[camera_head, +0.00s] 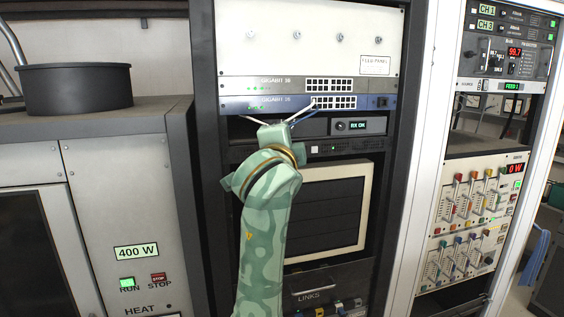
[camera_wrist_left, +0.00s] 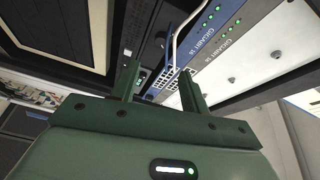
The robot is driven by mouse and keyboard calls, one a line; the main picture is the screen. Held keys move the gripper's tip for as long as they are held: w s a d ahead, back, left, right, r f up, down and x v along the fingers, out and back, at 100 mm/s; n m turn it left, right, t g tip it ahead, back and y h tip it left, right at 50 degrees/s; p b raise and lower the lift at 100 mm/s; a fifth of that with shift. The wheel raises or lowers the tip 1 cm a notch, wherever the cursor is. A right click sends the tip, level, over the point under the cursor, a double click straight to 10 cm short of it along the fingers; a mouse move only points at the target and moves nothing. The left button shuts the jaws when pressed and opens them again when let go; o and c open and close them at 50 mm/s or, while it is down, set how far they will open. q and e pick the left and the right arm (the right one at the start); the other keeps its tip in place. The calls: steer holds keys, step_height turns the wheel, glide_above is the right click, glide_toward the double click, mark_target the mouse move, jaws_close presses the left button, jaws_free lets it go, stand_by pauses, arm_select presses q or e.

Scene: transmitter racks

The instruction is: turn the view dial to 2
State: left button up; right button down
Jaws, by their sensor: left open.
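No dial marked "view" can be read in either view. A small round knob (camera_head: 340,126) sits beside the lit "RX ON" display (camera_head: 366,126) on the dark panel under the switches. My left gripper (camera_head: 283,127) is in front of this rack, left of that knob, and the arm hides part of the panels behind it. In the left wrist view the gripper (camera_wrist_left: 161,72) is open, its two fingers apart, with nothing visible held between them. The cream-framed monitor (camera_head: 362,212) has a dark screen and is partly covered by my arm.
Two network switches (camera_head: 350,86) with thin cables sit above. A "LINKS" panel (camera_head: 312,293) with plugs is below. A grey cabinet (camera_head: 110,200) stands left with a black round vessel (camera_head: 75,88) on top. A rack with coloured sliders (camera_head: 470,195) stands right.

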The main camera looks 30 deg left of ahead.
arm_select(q)
steer(key=v, duration=0.4)
steer(key=shift+s+d+b, duration=0.1)
steer(key=shift+s+b, duration=0.1)
steer(key=shift+b, duration=0.15)
